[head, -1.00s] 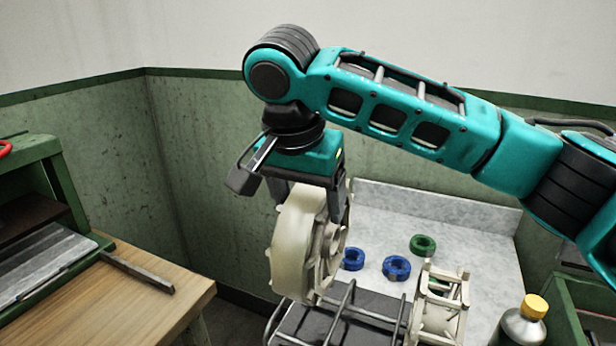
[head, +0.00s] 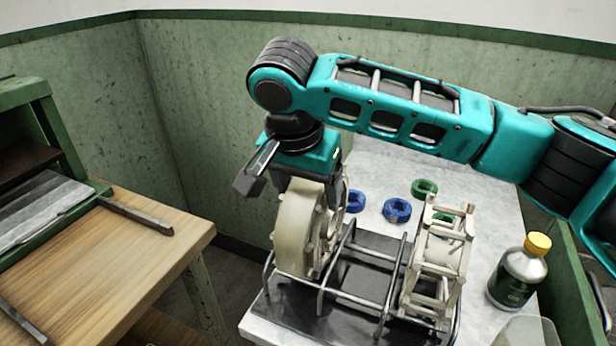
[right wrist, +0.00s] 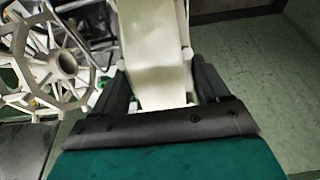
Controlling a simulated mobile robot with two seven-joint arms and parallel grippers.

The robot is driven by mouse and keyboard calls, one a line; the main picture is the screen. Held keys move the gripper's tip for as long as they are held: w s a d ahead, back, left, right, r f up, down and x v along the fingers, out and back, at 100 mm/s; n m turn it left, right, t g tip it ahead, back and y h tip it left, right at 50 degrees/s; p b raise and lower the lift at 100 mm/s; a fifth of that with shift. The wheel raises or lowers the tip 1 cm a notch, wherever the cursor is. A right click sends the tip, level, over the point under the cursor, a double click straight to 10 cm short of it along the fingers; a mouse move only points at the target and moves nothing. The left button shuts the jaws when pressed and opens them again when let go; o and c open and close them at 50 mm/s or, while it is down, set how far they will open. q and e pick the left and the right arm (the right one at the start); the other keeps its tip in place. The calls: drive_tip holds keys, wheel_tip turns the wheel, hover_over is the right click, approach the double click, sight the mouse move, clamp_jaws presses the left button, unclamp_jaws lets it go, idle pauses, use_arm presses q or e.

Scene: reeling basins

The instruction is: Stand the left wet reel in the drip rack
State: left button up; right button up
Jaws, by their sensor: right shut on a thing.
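My right gripper (head: 312,185) is shut on a cream reel (head: 296,232), which stands upright on edge below it. The reel also fills the middle of the right wrist view (right wrist: 157,55), between the dark fingers. The reel is at the left end of the drip rack (head: 365,278), a dark tray with bent metal bars, its lower part between the bars. I cannot tell whether its bottom rests on the tray. A second cream reel (head: 440,255), with an open frame, stands at the rack's right end. My left gripper is not in view.
Two blue rings (head: 397,210) and a green ring (head: 424,188) lie on the grey counter (head: 385,165) behind the rack. A yellow-capped bottle (head: 520,270) stands at right. A wooden table (head: 110,265) is at left, across a gap.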

idle(0.3)
drive_tip(key=o, duration=1.2)
drive_tip(key=shift+c, duration=0.2)
drive_tip(key=p+v, duration=0.1)
drive_tip(key=v, duration=1.2)
drive_tip(key=shift+f, duration=0.1)
drive_tip(key=shift+s, duration=0.1)
